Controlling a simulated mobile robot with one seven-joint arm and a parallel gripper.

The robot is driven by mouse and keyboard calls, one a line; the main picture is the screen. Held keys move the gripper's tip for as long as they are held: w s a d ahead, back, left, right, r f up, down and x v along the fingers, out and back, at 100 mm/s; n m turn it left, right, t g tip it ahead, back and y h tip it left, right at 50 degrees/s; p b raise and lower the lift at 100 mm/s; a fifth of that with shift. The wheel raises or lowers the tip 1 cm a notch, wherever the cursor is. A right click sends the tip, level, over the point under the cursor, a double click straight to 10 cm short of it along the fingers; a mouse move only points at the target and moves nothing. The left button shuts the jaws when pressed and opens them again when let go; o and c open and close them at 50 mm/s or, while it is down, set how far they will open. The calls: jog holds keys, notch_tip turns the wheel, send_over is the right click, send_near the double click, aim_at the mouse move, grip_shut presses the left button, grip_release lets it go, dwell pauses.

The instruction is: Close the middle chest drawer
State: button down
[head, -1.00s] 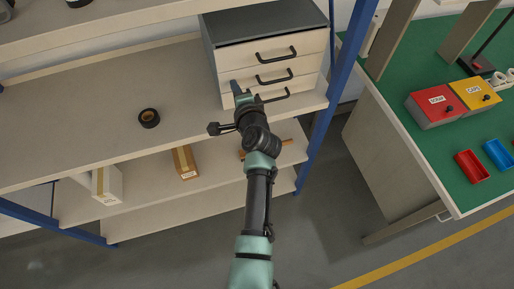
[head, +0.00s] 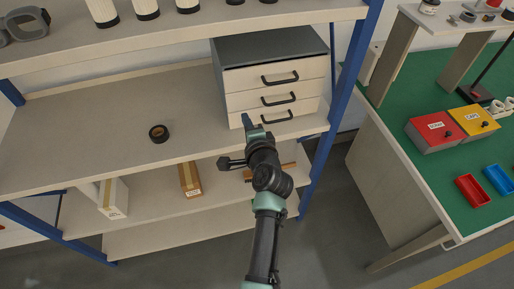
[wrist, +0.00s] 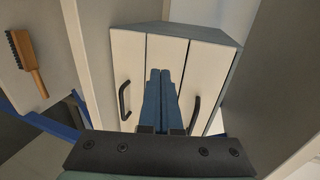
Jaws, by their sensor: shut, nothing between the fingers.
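The small chest (head: 272,47) has a dark grey top and three pale drawers with black bar handles. It stands at the right end of the shelf. The middle drawer (head: 250,103) looks about flush with the top drawer (head: 250,80) and bottom drawer (head: 250,119); a small gap is hard to rule out. My gripper (head: 247,119) is shut and empty, in front of the chest's lower left. In the wrist view its fingertips (wrist: 160,76) overlap the middle drawer front (wrist: 165,53) and hide part of it. Whether they touch it is unclear.
Blue rack posts (head: 349,75) stand right of the chest. A green-topped bench (head: 400,95) with boxes is farther right. Cartons and a brush (wrist: 26,64) sit on the lower shelf.

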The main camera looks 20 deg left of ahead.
jog(key=v, duration=0.7)
jog(key=shift+f, duration=0.25)
jog(key=shift+s+d+r, duration=0.1)
jog(key=shift+d+r, duration=0.05)
